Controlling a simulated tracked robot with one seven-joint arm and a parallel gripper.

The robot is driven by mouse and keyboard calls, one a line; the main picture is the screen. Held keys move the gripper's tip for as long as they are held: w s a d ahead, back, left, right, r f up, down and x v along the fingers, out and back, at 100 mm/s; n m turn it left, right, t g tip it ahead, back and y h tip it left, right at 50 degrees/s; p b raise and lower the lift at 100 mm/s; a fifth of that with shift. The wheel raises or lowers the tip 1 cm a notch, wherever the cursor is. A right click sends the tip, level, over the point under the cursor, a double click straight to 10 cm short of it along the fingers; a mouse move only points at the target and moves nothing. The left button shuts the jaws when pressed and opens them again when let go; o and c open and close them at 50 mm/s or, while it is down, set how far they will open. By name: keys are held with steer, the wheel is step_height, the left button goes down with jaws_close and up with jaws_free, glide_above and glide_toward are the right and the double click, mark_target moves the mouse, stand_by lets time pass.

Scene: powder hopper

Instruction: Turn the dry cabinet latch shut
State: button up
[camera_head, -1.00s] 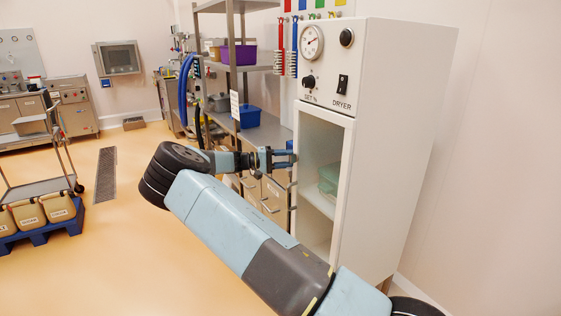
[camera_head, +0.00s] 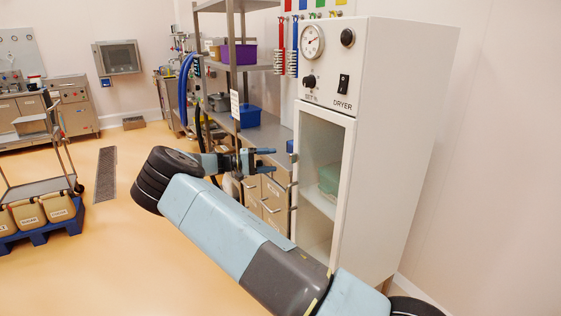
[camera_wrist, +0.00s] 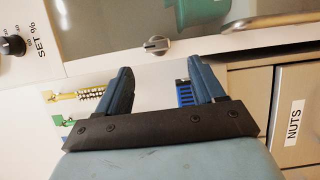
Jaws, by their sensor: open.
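The dry cabinet (camera_head: 408,120) is a tall white box at the right of the head view, with a glass-fronted door (camera_head: 347,185) that looks closed. Its latch (camera_wrist: 157,44) is a small grey knob in the wrist view, its grip lying left-right in that picture. I cannot make out the latch in the head view. My gripper (camera_head: 266,159) is left of the cabinet's door edge. In the wrist view my gripper (camera_wrist: 160,68) is open and empty, with the latch beyond and between the two fingertips, apart from them.
A bar handle (camera_head: 292,195) stands out at the door's left edge. The dial panel (camera_head: 327,65) is above the door. Steel shelving (camera_head: 268,130) with bins and drawers is behind my gripper. A cart (camera_head: 40,188) and tubs on a blue pallet (camera_head: 35,235) are at left; the floor between is clear.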

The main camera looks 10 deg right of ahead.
steer(key=a, duration=0.7)
steer(key=shift+w, duration=0.25)
steer(key=shift+a+f, duration=0.1)
steer(key=shift+f, duration=0.05)
